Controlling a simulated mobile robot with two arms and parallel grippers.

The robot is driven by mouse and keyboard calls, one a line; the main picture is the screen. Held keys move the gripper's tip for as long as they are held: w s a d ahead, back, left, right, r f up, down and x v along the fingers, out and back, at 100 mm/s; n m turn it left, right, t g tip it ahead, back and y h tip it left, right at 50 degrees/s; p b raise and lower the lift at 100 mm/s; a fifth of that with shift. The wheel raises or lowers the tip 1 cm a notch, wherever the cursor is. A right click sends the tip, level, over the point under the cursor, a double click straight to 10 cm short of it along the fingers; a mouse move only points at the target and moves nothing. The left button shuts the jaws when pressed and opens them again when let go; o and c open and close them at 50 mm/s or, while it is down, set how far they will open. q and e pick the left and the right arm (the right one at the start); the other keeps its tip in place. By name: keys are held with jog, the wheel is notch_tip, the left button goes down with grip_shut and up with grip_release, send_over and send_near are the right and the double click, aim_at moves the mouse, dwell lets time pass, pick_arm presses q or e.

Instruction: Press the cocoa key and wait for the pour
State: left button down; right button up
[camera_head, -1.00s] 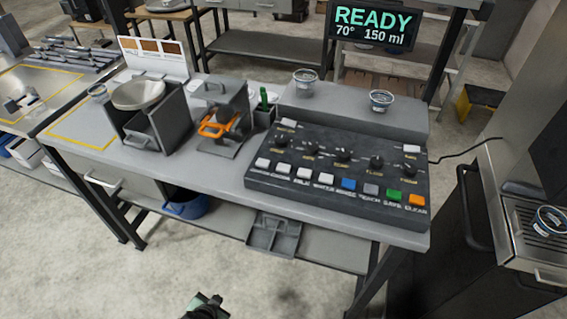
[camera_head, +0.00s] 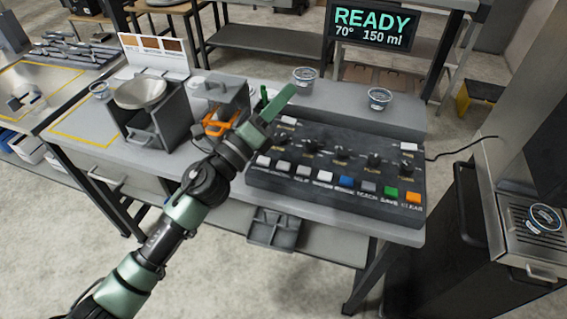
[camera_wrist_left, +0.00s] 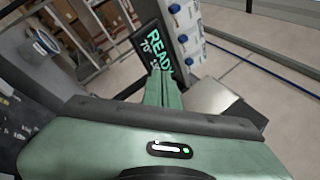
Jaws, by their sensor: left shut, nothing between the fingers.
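The black control panel (camera_head: 335,165) has a front row of keys. The label under the second white key from the left (camera_head: 282,165) appears to read cocoa, though it is small. My left gripper (camera_head: 291,90) is shut and empty, its green fingers above the back left of the panel, clear of the front keys. The fingers also show shut in the left wrist view (camera_wrist_left: 163,88). The display (camera_head: 372,27) reads READY, 70° and 150 ml. My right gripper is not in view.
Two cups (camera_head: 304,77) (camera_head: 379,98) stand on the grey ledge behind the panel. An orange-handled device (camera_head: 222,122) and a grey box with a bowl (camera_head: 140,92) stand left of my arm. Another cup (camera_head: 545,217) sits on the machine at right.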

pick_arm(q)
jog(key=s+d+f+m+g, duration=0.1)
jog(key=d+f+m+g, duration=0.15)
jog(key=m+g, duration=0.55)
jog(key=d+f+m+g, duration=0.2)
jog(key=d+m+g, duration=0.2)
jog(key=m, duration=0.8)
jog(key=w+a+f+m+g+y, duration=0.1)
jog(key=w+a+f+m+y, duration=0.2)
jog(key=a+f+m+y, duration=0.2)
jog(key=a+y, duration=0.1)
jog(key=a, duration=0.1)
jog(key=shift+a+f+g, duration=0.3)
jog(key=shift+f, duration=0.1)
